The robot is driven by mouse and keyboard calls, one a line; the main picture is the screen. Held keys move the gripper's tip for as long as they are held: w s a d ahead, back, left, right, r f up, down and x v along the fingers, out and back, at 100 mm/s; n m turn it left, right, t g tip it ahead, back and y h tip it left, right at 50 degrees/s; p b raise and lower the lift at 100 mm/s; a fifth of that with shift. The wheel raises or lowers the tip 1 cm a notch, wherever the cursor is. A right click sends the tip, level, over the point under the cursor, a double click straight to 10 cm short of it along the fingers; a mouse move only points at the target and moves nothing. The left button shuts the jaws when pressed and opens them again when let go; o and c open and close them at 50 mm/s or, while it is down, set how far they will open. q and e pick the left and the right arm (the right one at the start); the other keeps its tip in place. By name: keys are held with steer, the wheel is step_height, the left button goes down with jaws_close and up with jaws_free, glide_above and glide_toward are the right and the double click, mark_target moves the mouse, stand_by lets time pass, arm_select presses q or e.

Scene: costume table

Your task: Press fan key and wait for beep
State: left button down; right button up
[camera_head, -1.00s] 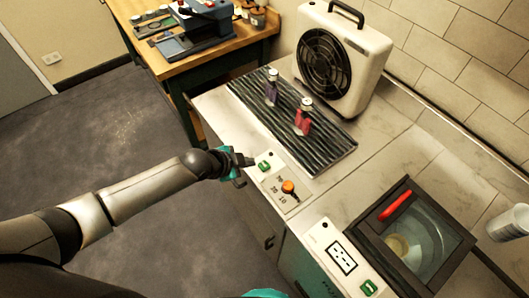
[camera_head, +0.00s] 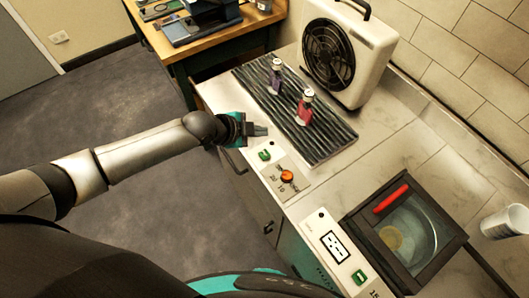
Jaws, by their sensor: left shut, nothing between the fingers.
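The fan (camera_head: 328,54), a cream box with a black round grille, stands at the back of the counter. A small panel (camera_head: 300,188) at the counter's front edge bears a green key (camera_head: 264,155) and an orange knob (camera_head: 287,176). I cannot read a fan label on the key. My left gripper (camera_head: 264,130) is shut and empty, just beyond the green key in the picture and apart from it. My right gripper is not in view.
Two small bottles, purple (camera_head: 276,83) and pink (camera_head: 304,108), stand on a dark ridged mat (camera_head: 325,137). A dark-framed basin (camera_head: 448,250) with a red handle (camera_head: 391,198) is at right, near a second panel with another green key (camera_head: 360,277). A white cup (camera_head: 503,223) is far right.

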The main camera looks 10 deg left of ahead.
mark_target(261, 155)
arm_select(q)
steer(key=shift+f+b, duration=3.65)
steer(key=shift+f, duration=0.6)
steer(key=shift+f, duration=0.1)
steer(key=shift+f+b, duration=0.3)
steer(key=shift+f+b, duration=0.4)
steer(key=shift+f, duration=0.1)
steer(key=shift+r, duration=0.15)
steer(key=shift+r+p, duration=0.8)
steer(key=shift+p, duration=0.05)
step_height(261, 155, up, 5)
steer(key=p, duration=0.4)
steer(key=shift+p, duration=0.4)
